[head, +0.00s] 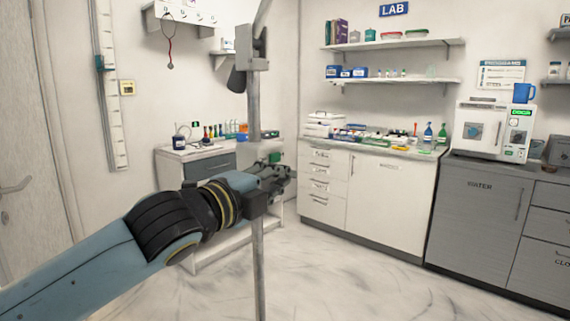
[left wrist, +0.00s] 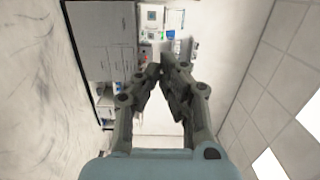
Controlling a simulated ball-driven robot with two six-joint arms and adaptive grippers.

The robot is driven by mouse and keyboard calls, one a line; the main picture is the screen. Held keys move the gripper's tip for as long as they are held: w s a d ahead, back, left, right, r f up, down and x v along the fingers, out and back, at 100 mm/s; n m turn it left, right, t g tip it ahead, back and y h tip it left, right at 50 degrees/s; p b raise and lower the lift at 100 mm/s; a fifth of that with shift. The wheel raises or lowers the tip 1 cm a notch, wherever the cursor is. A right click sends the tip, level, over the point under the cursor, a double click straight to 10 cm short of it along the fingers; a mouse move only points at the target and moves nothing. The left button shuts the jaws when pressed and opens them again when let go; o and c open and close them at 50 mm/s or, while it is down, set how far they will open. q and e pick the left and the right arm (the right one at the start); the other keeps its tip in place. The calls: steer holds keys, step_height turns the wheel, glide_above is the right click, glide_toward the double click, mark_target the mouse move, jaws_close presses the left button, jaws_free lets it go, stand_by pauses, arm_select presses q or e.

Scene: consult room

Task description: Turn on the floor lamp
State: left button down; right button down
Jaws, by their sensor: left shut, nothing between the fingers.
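The floor lamp is a thin grey metal pole (head: 259,265) with a jointed upper part and a dark lamp head (head: 238,78). A small grey box with a green patch (head: 268,153) sits on the pole at mid-height; I cannot tell whether it is the switch. My left gripper (head: 288,173) is shut and empty, just below and right of that box. The left wrist view shows the fingers (left wrist: 160,68) together at the tips; the lamp cannot be made out there. My right gripper is not in view.
A low cabinet (head: 187,158) with bottles stands behind the lamp. White cupboards (head: 375,192) and a grey counter unit (head: 475,215) line the back and right. The marble floor (head: 340,275) in front is clear. A door (head: 22,150) is at the left.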

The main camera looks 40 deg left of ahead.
mark_target(275, 157)
arm_select(q)
steer(key=w+a+p, duration=0.2)
steer(key=w+a, duration=0.2)
steer(key=w, duration=0.3)
steer(key=shift+w, duration=0.1)
